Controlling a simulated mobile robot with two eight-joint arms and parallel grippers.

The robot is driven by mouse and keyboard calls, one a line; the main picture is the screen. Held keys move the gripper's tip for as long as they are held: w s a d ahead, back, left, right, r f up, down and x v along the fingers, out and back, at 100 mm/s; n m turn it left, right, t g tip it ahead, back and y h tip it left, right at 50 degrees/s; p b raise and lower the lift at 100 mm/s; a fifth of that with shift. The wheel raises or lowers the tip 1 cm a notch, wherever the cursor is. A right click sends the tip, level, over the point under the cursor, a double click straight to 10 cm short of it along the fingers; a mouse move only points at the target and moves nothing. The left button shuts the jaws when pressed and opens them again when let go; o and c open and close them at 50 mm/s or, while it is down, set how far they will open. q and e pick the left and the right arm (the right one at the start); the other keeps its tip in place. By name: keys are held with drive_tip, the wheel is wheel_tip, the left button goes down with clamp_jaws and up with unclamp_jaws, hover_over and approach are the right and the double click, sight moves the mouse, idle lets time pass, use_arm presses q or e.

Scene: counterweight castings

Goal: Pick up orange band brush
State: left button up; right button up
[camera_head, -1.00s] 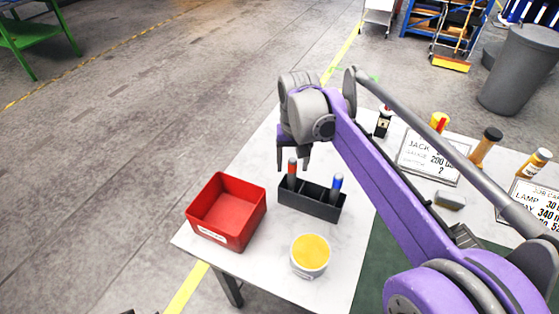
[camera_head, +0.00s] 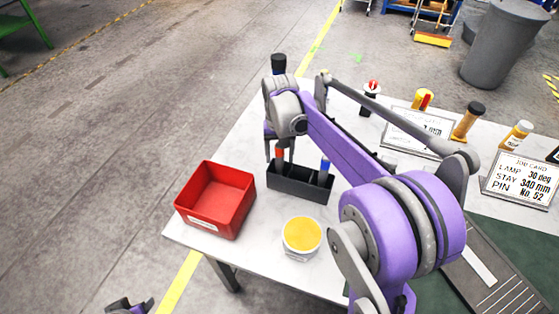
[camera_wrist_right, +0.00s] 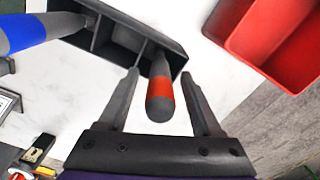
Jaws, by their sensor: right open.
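The orange band brush (camera_wrist_right: 160,92) stands in a compartment of the black holder (camera_wrist_right: 105,40). In the right wrist view its rounded grey end and orange band lie between the fingers of my right gripper (camera_wrist_right: 160,76), with gaps on both sides. The gripper is open and holds nothing. In the head view the brush (camera_head: 280,155) is partly hidden by my right gripper (camera_head: 279,158), which is above the left end of the holder (camera_head: 300,191). A blue band brush (camera_head: 324,170) stands in the right end. Part of my left gripper (camera_head: 130,306) shows at the bottom edge; its jaws are unclear.
A red bin (camera_head: 215,201) stands left of the holder, and a white tub with a yellow top (camera_head: 301,236) stands in front. Job cards (camera_head: 522,178), bottles and a dark-capped jar (camera_head: 467,121) are at the right. White tabletop is free between bin and tub.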

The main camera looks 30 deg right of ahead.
drive_tip(key=shift+f, duration=0.55)
drive_tip(key=shift+c, duration=0.2)
clamp_jaws()
drive_tip(key=shift+r, duration=0.2)
